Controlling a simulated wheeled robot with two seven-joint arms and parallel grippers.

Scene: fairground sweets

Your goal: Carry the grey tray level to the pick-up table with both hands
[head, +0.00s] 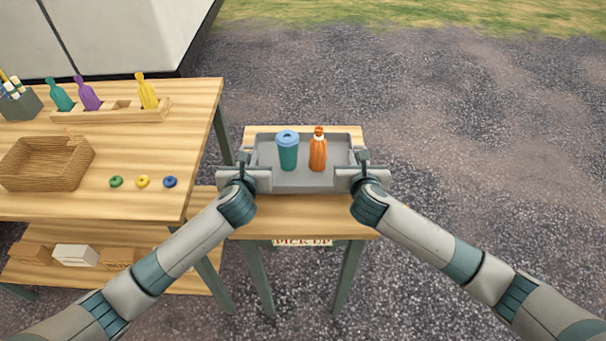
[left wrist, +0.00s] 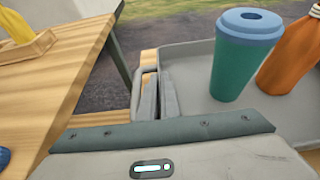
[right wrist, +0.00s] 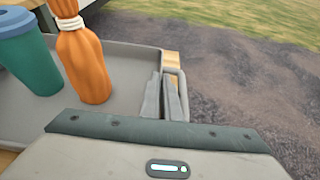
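The grey tray (head: 305,184) is above or on the wooden pick-up table (head: 300,216) and looks level; I cannot tell whether it touches the top. A teal cup with a blue lid (head: 287,152) and an orange bottle-shaped bag with a white tie (head: 318,152) stand upright in it. My left gripper (head: 246,160) is shut on the tray's left side, its fingers close together there in the left wrist view (left wrist: 157,95). My right gripper (head: 361,160) is shut on the right side, also seen in the right wrist view (right wrist: 165,97).
A larger wooden table (head: 150,207) stands close on the left. It holds a wicker basket (head: 45,165), small coloured rings (head: 143,181) and a wooden rack (head: 120,112) of coloured bottle-shaped bags. Open gravel lies to the right and behind.

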